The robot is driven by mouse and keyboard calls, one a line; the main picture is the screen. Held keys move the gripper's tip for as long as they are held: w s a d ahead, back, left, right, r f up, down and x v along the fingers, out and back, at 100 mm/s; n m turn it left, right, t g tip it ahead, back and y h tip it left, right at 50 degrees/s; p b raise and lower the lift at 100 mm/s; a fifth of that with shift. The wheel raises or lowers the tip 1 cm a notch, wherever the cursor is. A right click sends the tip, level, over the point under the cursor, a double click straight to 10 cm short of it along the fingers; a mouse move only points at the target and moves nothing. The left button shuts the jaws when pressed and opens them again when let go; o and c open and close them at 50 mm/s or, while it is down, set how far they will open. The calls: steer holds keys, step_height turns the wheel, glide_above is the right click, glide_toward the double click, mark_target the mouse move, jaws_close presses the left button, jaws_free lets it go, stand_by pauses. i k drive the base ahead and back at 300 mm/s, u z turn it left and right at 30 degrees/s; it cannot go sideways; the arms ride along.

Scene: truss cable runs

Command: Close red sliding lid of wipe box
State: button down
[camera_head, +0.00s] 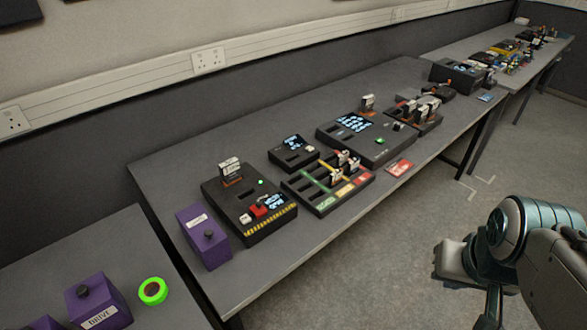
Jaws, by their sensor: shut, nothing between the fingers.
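A black box (232,194) with a yellow-and-black striped front edge stands on the near part of the long grey table. On its top are a small red piece (258,207), a small screen, a green light and an upright white-labelled card. The red piece may be the sliding lid, but it is too small to tell how far it is shut. My gripper (450,262) is at the lower right over the floor, clear of the table and well to the right of the box. It is shut and empty, and its fingertips are hard to make out.
A nearer table (125,250) holds purple blocks and a green ring (152,291). The floor at right is clear.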

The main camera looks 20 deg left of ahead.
mark_target(259, 211)
steer(key=u, duration=0.2)
steer(key=i, duration=0.8)
steer(key=u, duration=0.85)
steer(key=i, duration=0.45)
steer(key=u, duration=0.35)
